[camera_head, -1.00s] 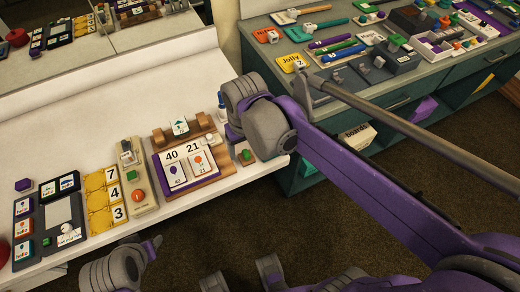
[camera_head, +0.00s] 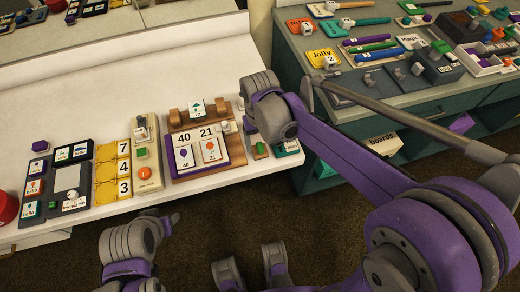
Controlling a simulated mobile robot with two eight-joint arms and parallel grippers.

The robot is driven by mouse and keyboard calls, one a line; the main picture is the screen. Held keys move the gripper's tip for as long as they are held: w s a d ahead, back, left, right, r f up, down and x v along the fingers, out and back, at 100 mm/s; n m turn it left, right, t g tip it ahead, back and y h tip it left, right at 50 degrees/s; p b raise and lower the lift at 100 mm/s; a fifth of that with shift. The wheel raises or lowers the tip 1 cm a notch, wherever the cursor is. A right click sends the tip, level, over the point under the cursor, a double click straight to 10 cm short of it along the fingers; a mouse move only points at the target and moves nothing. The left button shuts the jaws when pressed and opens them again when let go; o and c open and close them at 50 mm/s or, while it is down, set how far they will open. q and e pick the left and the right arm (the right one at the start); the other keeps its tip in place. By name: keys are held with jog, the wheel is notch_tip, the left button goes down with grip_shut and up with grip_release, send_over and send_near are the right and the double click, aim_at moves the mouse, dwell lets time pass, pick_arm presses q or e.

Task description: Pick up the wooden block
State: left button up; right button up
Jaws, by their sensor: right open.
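Brown wooden-looking blocks stand along the back of a stand on the white table: one at left (camera_head: 178,118) and one at right (camera_head: 222,108). I cannot tell which piece is the task's block. Cards reading 40 and 21 (camera_head: 197,138) lie in front of them. My right gripper (camera_head: 251,265) shows low in the picture as two grey fingers, apart and empty, over the dark floor, away from the blocks. Part of my right arm (camera_head: 270,108) hides the table's right end. A grey and purple part of my left arm (camera_head: 132,245) shows low left; its jaws cannot be made out.
Yellow number cards (camera_head: 112,172), a dark tray (camera_head: 62,185) and a red round object (camera_head: 7,207) lie on the table's left. A green cabinet (camera_head: 350,130) at right carries tools and small items. The table's back strip is clear.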

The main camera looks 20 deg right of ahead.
aim_at(260, 146)
notch_tip(260, 146, down, 3)
jog(key=shift+f, duration=0.15)
grip_shut()
dwell(0.4)
